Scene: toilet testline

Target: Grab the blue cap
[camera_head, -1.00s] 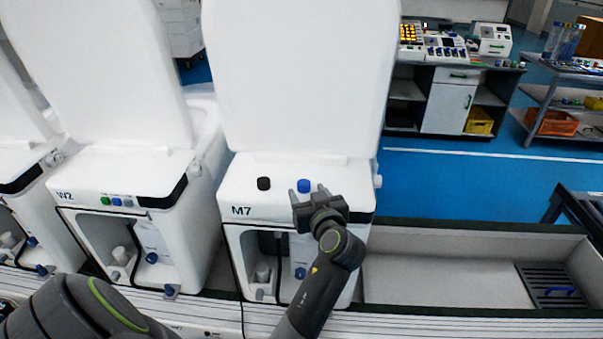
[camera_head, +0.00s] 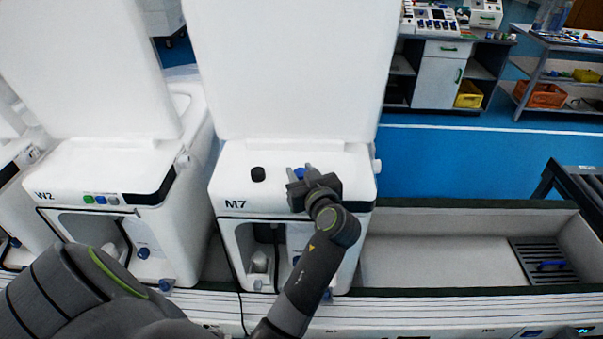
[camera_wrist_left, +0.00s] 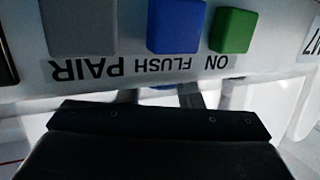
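The blue cap (camera_head: 299,173) is on the white top of the toilet marked M7 (camera_head: 230,185), right of a black knob (camera_head: 258,174). My left gripper (camera_head: 300,172) is over the front of this top, with one finger on each side of the cap as seen from the head. The fingers look parted, and contact with the cap cannot be made out. The left wrist view shows M7's front panel upside down, with grey, blue (camera_wrist_left: 176,26) and green (camera_wrist_left: 233,30) buttons; the fingers are mostly hidden there. My right gripper is not in view.
M7's raised white lid (camera_head: 290,70) stands behind the cap. Another toilet, W2 (camera_head: 90,165), is on the left. A bench (camera_head: 437,75) and shelves with an orange crate (camera_head: 543,95) are farther back.

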